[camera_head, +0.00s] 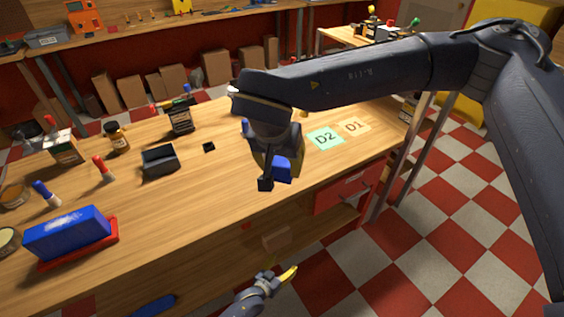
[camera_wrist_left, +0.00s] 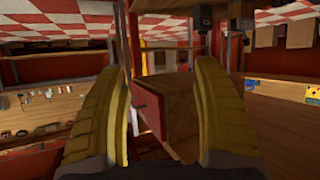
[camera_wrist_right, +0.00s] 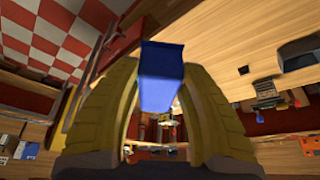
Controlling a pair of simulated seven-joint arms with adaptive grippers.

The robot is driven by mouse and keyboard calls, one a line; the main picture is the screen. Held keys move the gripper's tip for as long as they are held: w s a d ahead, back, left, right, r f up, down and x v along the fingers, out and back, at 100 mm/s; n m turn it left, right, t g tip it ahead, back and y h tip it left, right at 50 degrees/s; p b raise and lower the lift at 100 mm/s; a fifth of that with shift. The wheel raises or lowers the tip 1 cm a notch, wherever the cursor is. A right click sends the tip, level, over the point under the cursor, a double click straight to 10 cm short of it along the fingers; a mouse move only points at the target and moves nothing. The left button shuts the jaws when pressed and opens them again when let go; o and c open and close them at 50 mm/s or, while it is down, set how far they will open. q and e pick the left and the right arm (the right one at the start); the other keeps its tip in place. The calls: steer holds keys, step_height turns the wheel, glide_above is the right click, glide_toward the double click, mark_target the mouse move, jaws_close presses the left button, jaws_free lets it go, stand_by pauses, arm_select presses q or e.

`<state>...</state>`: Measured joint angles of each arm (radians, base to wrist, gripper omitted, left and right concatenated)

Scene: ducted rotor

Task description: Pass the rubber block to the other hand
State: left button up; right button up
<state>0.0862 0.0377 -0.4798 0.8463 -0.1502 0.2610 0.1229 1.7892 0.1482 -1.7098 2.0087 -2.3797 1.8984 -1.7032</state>
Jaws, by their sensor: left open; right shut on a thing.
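The rubber block (camera_head: 283,168) is blue and hangs in my right gripper (camera_head: 273,170), above the front edge of the workbench. The right wrist view shows the blue block (camera_wrist_right: 161,78) between the two yellow fingers, with its far end sticking out past the tips. My right gripper is shut on it. My left gripper (camera_head: 282,271) is low in front of the bench, below the right one and apart from the block. In the left wrist view its two yellow fingers (camera_wrist_left: 160,65) stand wide apart with nothing held. The block cannot be made out there.
The workbench (camera_head: 215,205) carries a red tray (camera_head: 80,255) with a larger blue block (camera_head: 68,233), a black bin (camera_head: 160,160), bottles and markers. Mats D2 (camera_head: 325,138) and D1 (camera_head: 354,127) lie at the right. A red drawer (camera_head: 343,190) is under the top.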

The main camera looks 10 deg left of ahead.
arm_select(q)
steer(key=s+a+f+g+y, duration=0.1)
steer(key=s+a+f+g, duration=0.1)
steer(key=s+a+f, duration=0.4)
steer(key=s+a+f+n+g+y, duration=0.1)
steer(key=s+f, duration=0.3)
steer(key=s, duration=0.4)
steer(key=s+a+f+g+y, duration=0.1)
steer(key=s+a+f+g, duration=0.1)
steer(key=s+a+f, duration=0.3)
steer(key=s+a+f+g+y, duration=0.1)
steer(key=s+a+f, duration=0.1)
steer(key=s, duration=0.7)
steer(key=s+a+f+g, duration=0.2)
steer(key=s+a, duration=0.2)
steer(key=s, duration=0.6)
steer(key=s+a+f+g+y, duration=0.1)
steer(key=s+a+f+g, duration=0.1)
steer(key=s, duration=0.8)
steer(key=shift+a+f+y, duration=0.3)
steer(key=shift+a+f, duration=0.1)
steer(key=shift+f, duration=0.2)
arm_select(e)
steer(key=o, duration=0.7)
steer(key=c, duration=0.8)
